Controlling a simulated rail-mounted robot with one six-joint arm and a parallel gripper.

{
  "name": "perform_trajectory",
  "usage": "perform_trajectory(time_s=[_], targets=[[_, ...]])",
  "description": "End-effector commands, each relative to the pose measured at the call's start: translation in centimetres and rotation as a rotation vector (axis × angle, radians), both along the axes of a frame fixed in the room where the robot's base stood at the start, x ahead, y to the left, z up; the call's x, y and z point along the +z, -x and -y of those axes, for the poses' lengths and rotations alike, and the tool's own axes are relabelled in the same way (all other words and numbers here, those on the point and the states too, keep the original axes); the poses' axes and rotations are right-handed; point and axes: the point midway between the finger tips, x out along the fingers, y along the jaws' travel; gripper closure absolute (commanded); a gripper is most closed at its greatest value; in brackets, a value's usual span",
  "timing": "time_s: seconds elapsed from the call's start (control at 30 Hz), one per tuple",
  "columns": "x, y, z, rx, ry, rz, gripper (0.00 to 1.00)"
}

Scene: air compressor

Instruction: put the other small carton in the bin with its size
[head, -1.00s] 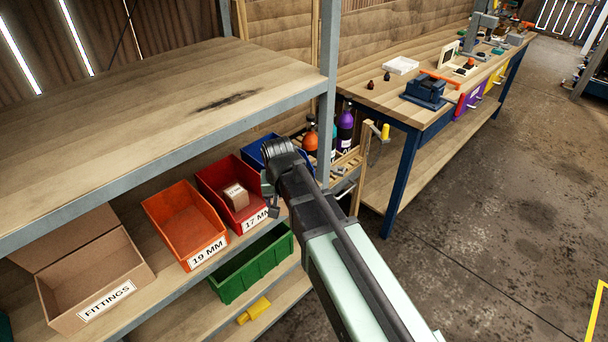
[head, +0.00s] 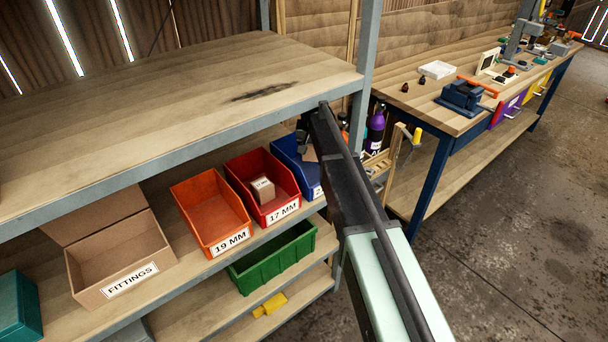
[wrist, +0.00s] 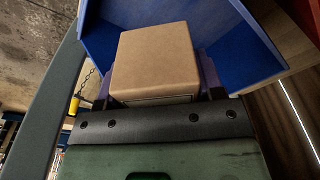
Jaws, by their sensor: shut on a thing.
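My gripper (wrist: 160,97) is shut on a small brown carton (wrist: 155,60). In the wrist view the carton is in front of the blue bin (wrist: 238,48), with blue walls on both sides of it; I cannot tell whether it touches the bin. In the head view my arm hides part of the blue bin (head: 288,168) and most of its label. Another small carton (head: 263,188) sits in the red bin (head: 238,168) labelled 17 MM. The orange bin (head: 207,205) labelled 19 MM is empty.
An open FITTINGS box (head: 150,245) stands left of the bins. The upper shelf (head: 180,110) overhangs the bins, and a metal post (head: 366,60) stands near my arm.

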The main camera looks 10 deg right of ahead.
Motion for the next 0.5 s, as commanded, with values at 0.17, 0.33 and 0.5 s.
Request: perform_trajectory(time_s=[0.17, 0.33, 0.5], targets=[[-4.7, 0.1, 0.0, 0.001, 0.0, 0.0, 0.65], [-6.7, 0.1, 0.0, 0.001, 0.0, 0.0, 0.65], [-8.1, 0.1, 0.0, 0.001, 0.0, 0.0, 0.65]])
